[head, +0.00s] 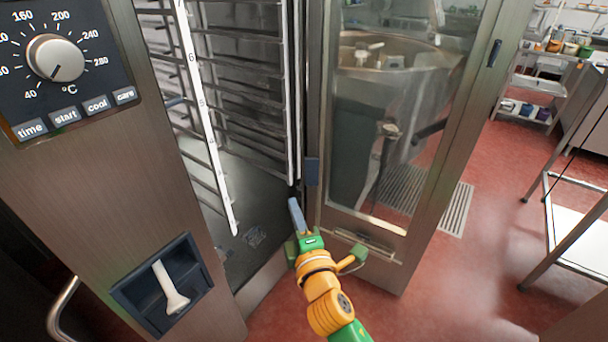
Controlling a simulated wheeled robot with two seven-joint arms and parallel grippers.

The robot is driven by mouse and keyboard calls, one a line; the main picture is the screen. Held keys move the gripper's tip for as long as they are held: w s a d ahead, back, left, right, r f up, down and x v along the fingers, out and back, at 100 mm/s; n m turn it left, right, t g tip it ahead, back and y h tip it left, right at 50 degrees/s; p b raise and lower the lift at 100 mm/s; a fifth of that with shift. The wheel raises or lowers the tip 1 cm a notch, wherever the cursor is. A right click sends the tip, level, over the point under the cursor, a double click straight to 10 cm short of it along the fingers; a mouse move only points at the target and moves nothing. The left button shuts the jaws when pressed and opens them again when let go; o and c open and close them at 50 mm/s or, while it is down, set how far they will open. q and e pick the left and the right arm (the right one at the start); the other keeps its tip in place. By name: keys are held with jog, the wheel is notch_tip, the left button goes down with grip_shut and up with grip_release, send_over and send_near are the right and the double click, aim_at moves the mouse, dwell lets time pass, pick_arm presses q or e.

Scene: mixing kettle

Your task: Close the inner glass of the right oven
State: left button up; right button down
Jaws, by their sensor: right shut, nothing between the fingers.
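The oven (110,190) stands open on the left, with its rack rails showing in the dark chamber. Its glazed door (415,235) is swung out to the right. The inner glass (350,150) shows as a clear pane in that door; I cannot tell whether it stands apart from the outer frame. My right gripper (294,206) is shut and empty. It is low, near the hinge-side edge of the door, between chamber and glass. I cannot tell whether its tip touches the door. My left gripper is not in view.
The control panel with a temperature dial (56,59) is at top left. A recess with a white handle (170,288) is below. A large kettle (390,75) shows through the glass. A floor grate (455,207) and a metal table (580,235) are at right, with open red floor between.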

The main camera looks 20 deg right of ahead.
jog(key=w, duration=0.9)
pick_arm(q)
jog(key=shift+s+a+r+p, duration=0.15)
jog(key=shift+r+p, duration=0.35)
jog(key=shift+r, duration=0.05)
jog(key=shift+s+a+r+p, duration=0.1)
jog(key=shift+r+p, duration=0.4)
pick_arm(e)
jog(key=d, duration=0.1)
jog(key=s+d, duration=0.2)
jog(key=shift+d+r, duration=0.15)
jog(key=shift+d, duration=0.1)
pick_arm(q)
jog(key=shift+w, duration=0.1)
pick_arm(e)
jog(key=shift+w, duration=0.15)
